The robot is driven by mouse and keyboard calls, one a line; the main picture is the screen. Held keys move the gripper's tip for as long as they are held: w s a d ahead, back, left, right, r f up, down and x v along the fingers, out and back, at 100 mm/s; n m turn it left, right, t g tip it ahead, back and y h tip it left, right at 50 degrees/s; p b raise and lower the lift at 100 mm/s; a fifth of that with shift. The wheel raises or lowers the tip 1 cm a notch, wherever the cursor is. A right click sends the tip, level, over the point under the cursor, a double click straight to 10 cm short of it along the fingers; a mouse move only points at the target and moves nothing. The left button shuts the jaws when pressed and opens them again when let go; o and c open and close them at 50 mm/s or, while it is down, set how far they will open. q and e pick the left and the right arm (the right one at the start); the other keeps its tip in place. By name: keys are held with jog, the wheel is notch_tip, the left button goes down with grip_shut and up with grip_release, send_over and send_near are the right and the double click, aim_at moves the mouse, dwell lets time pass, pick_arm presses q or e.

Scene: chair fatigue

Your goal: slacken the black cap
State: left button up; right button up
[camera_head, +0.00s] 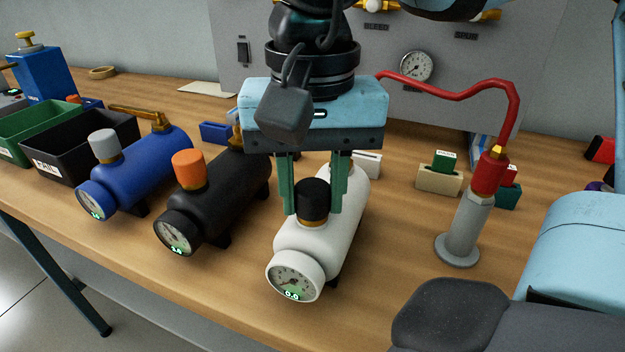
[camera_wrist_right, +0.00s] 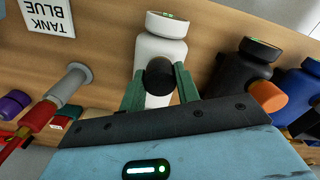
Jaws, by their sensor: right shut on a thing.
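The black cap (camera_head: 313,197) sits upright on top of the white tank (camera_head: 340,232), above a brass collar. The tank lies on the wooden table with its gauge (camera_head: 296,278) facing the front; the gauge's lit display appears to read 0.0. My right gripper (camera_head: 314,208) points down from above, with its green fingers on either side of the black cap, shut on it. In the right wrist view the black cap (camera_wrist_right: 160,76) shows between the fingers (camera_wrist_right: 159,85), with the white tank (camera_wrist_right: 161,47) beyond. My left gripper is not in view.
A black tank (camera_head: 222,205) with an orange cap (camera_head: 189,168) lies close to the left, then a blue tank (camera_head: 150,167) with a grey cap. A grey post with a red hose fitting (camera_head: 489,172) stands to the right. A black bin (camera_head: 82,150) is at far left.

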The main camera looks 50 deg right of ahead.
jog(key=shift+n, duration=0.5)
jog(key=n, duration=0.4)
jog(key=shift+p, duration=0.35)
jog(key=n, duration=0.4)
jog(key=shift+p, duration=0.35)
jog(key=o, duration=1)
